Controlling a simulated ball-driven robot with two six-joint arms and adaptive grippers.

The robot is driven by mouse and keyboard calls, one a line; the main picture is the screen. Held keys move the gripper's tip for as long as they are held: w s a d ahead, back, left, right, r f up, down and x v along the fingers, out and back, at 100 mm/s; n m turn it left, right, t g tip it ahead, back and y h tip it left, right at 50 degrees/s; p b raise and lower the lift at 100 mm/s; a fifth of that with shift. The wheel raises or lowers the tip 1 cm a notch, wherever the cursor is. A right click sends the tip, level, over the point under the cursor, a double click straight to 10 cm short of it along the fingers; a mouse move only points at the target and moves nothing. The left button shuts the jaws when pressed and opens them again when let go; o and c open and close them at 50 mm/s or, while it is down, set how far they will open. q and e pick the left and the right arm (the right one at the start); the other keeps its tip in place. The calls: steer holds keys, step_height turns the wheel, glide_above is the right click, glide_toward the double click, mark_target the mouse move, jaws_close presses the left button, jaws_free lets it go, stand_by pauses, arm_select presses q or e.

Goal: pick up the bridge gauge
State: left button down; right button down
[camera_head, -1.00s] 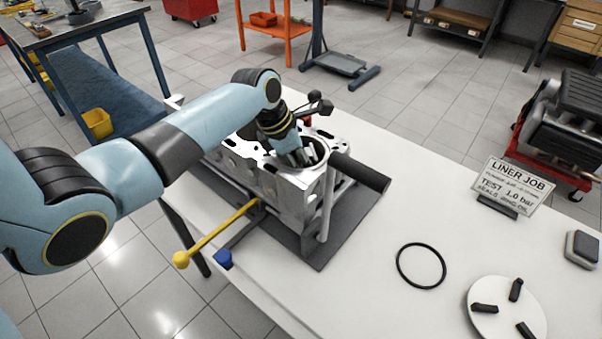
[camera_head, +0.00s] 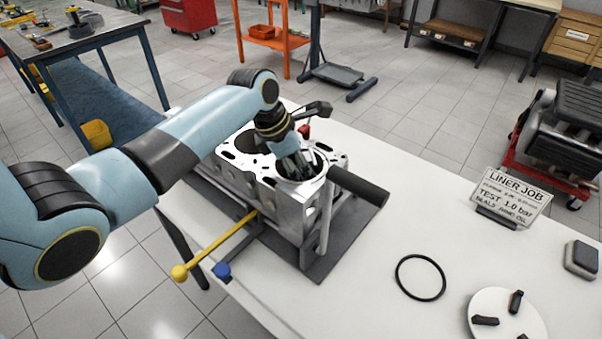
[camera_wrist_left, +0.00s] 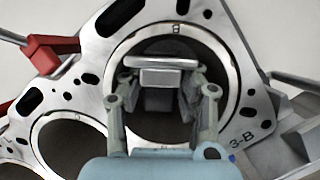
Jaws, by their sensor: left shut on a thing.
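The bridge gauge shows in the left wrist view as a pale metal bar (camera_wrist_left: 162,62) with a small block under it, over a round cylinder bore of the engine block (camera_wrist_left: 85,75). My left gripper (camera_wrist_left: 162,84) is shut on it; its fingertips are partly hidden by the gauge. In the head view my left gripper (camera_head: 297,163) points down at the near bore of the engine block (camera_head: 290,210), and the gauge cannot be made out there. I cannot tell whether the gauge touches the block's top face. My right gripper is not in view.
A black cylinder (camera_head: 358,187) juts from the block's right side; yellow-tipped (camera_head: 179,273) and blue-tipped (camera_head: 221,270) handles stick out in front. A red clamp piece (camera_wrist_left: 50,50) is beside the bores. Tabletop between is clear.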

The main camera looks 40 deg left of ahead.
mark_target(301, 172)
arm_select(q)
step_height(301, 172, up, 14)
steer(key=s+a, duration=0.7)
steer(key=s, duration=0.5)
steer(key=shift+r, duration=0.15)
